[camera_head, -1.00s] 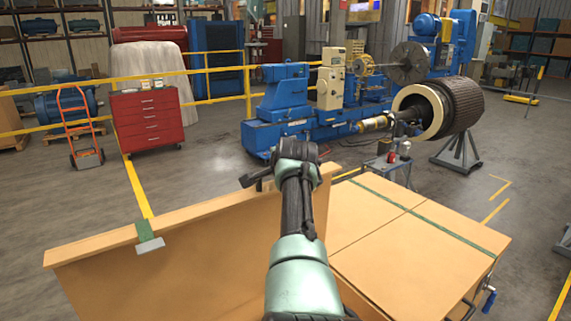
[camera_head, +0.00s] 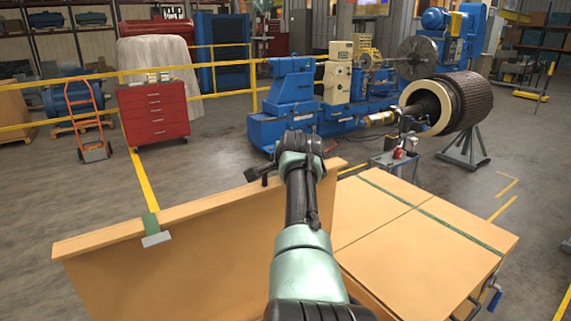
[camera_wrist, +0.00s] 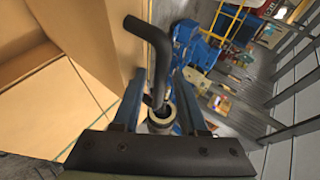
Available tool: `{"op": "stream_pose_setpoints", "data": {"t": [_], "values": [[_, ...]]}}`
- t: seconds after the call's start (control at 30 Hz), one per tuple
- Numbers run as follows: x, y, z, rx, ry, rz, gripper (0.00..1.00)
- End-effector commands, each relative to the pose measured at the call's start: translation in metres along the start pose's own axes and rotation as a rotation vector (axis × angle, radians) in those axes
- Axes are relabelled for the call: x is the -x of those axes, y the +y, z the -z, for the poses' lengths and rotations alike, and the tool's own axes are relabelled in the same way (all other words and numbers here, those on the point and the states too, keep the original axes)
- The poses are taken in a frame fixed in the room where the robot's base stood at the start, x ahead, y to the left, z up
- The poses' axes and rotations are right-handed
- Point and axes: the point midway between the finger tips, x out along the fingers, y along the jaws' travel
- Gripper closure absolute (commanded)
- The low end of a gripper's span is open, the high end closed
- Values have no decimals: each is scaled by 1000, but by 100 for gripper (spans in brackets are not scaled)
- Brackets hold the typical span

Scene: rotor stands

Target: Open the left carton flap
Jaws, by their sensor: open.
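The left carton flap (camera_head: 190,265) is a tan panel standing raised at the left of the carton, with a green strap end and grey clip (camera_head: 156,240) on its top edge. The carton's closed top (camera_head: 385,225) lies to its right, crossed by a green strap. My gripper (camera_head: 264,174) is at the flap's upper edge, near its right end; the arm hides part of the panel. In the wrist view, my gripper (camera_wrist: 160,98) has two blue fingers standing apart. A bent black rod (camera_wrist: 158,55) shows between them, beside a tan panel. Whether my gripper touches the flap is unclear.
A blue machine (camera_head: 290,100) and a large rotor (camera_head: 460,105) on a stand are beyond the carton. Floor between is clear.

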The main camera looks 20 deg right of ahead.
Motion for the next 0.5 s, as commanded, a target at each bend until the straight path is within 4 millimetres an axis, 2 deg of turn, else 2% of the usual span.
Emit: {"op": "stream_pose_setpoints", "data": {"t": [0.27,0.5], "values": [[3,4,-1,0,-2,-4,53],[17,3,-1,0,-1,-1,53]]}}
